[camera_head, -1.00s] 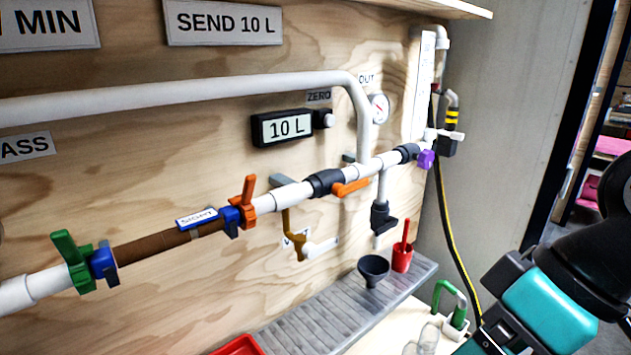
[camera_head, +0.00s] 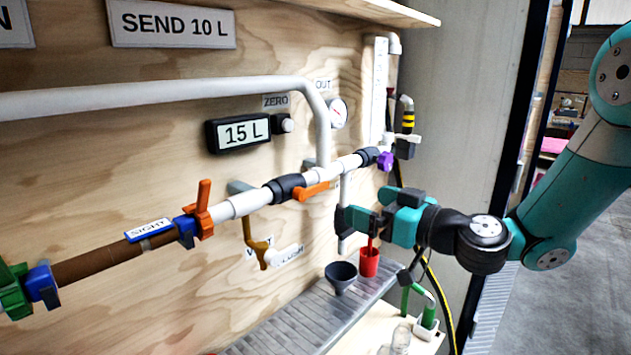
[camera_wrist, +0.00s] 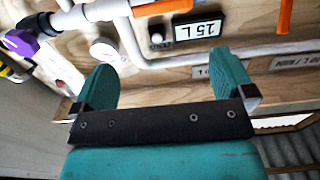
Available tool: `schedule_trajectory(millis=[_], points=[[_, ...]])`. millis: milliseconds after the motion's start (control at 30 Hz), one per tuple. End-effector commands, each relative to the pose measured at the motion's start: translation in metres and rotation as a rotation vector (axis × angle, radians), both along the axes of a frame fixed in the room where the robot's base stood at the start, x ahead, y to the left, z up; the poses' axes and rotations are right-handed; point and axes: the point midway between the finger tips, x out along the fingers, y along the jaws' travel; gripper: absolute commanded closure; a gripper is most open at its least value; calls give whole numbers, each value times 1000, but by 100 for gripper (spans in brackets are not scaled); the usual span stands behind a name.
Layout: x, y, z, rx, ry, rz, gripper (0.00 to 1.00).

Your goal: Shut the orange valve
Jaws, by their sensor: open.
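The orange valve lever (camera_head: 312,191) sits on a black valve body (camera_head: 284,188) in the white pipe on the plywood wall. The lever points right, roughly along the pipe and just below it. In the wrist view an orange lever (camera_wrist: 160,7) shows at the top edge, partly cut off. A second orange piece, an upright clamp handle (camera_head: 203,205), stands farther left beside the brown sight tube. My gripper (camera_head: 372,208) is open and empty, to the right of the lever and apart from it. Its two teal fingers (camera_wrist: 166,65) are spread in the wrist view.
A display (camera_head: 238,133) reads 15 L; it also shows in the wrist view (camera_wrist: 198,29). A purple valve (camera_head: 385,161) and a gauge (camera_head: 337,112) are close to my gripper.

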Motion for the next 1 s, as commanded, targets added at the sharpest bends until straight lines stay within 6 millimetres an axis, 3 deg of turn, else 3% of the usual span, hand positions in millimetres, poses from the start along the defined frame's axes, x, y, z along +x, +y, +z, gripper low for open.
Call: schedule_trajectory(millis=[500, 700, 1000], points=[[79, 83, 5, 0, 0, 5, 0], [94, 97, 2, 0, 1, 3, 0], [98, 99, 0, 0, 1, 2, 0]])
